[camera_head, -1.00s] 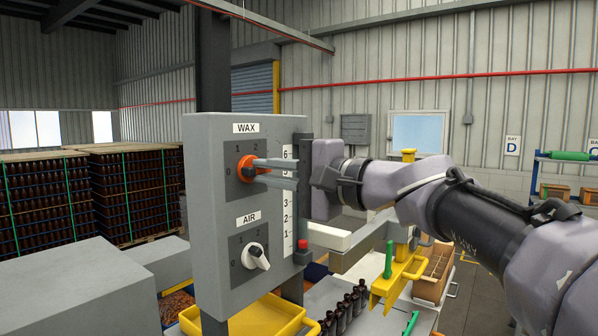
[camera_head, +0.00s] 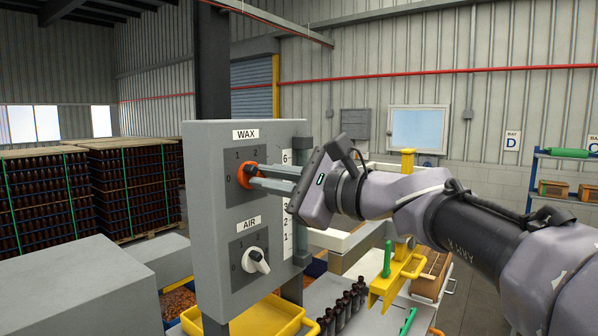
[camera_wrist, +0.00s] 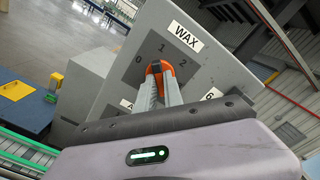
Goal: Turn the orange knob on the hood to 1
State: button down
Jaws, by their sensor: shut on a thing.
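The orange knob (camera_head: 244,176) sits under the WAX label (camera_head: 246,134) on the grey panel (camera_head: 213,255), with marks 0, 1 and 2 around it. My gripper (camera_head: 256,178) reaches in from the right, its two grey fingers shut on the knob. In the wrist view the orange knob (camera_wrist: 154,68) shows between the fingertips (camera_wrist: 159,78), below mark 1. The fingers cover part of the knob, so I cannot tell exactly where it points. My gripper body is tilted, its top leaning right.
A white knob (camera_head: 257,261) under the AIR label sits lower on the panel. A scale strip is on the panel's right side, behind my gripper. A yellow tray (camera_head: 262,318) lies below, with dark bottles (camera_head: 345,308) and a yellow bracket (camera_head: 398,280) to the right.

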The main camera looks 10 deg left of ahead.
jog(key=shift+m+p, duration=0.7)
jog(key=shift+m, duration=1.1)
jog(key=c, duration=1.5)
grip_release()
jog(key=shift+o, duration=0.2)
jog(key=b+v, duration=0.3)
jog(key=v, duration=1.4)
jog(key=shift+s+d, duration=0.2)
